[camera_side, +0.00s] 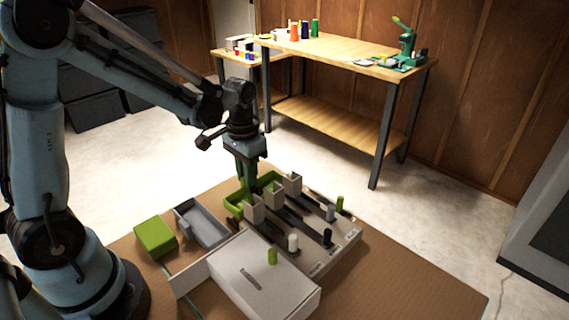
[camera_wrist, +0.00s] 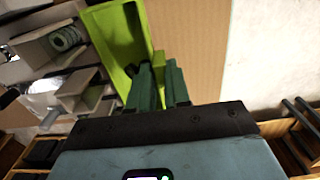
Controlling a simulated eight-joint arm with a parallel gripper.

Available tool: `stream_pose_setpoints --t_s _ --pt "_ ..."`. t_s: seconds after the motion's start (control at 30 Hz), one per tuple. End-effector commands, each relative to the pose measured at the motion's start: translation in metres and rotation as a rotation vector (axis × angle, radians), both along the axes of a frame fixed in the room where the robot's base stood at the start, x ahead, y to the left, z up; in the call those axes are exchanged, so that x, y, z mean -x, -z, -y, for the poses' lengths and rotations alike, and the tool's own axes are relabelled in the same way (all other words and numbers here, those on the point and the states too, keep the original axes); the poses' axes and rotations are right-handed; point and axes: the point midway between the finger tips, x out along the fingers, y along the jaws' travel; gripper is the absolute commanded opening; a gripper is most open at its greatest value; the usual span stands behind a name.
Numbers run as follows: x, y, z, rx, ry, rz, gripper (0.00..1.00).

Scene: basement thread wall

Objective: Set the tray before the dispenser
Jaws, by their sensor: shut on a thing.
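The lime green tray (camera_side: 235,197) lies at the back-left end of the grey dispenser (camera_side: 345,243), partly hidden by the dispenser's upright bins and my gripper. It also shows in the wrist view (camera_wrist: 115,35) as a long, open tray, empty where I can see into it. My gripper (camera_side: 249,186) points down at the tray. In the wrist view, its dark green fingers (camera_wrist: 160,72) are shut on the tray's near right wall. The tray sits close beside the dispenser bins (camera_wrist: 65,50); whether it touches them or the mat is unclear.
A white box (camera_side: 250,278) with a lime spool (camera_side: 272,256) on it stands in front. A grey open bin (camera_side: 203,228) and a lime block (camera_side: 155,237) are at left. Black and white spools stand on the dispenser. The brown mat (camera_side: 400,285) is clear at right.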

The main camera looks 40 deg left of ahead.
Motion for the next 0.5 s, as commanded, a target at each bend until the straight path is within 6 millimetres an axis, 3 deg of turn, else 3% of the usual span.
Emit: stream_pose_setpoints --t_s 0.5 --pt "0.000 -0.026 0.000 0.000 0.000 0.000 0.00"
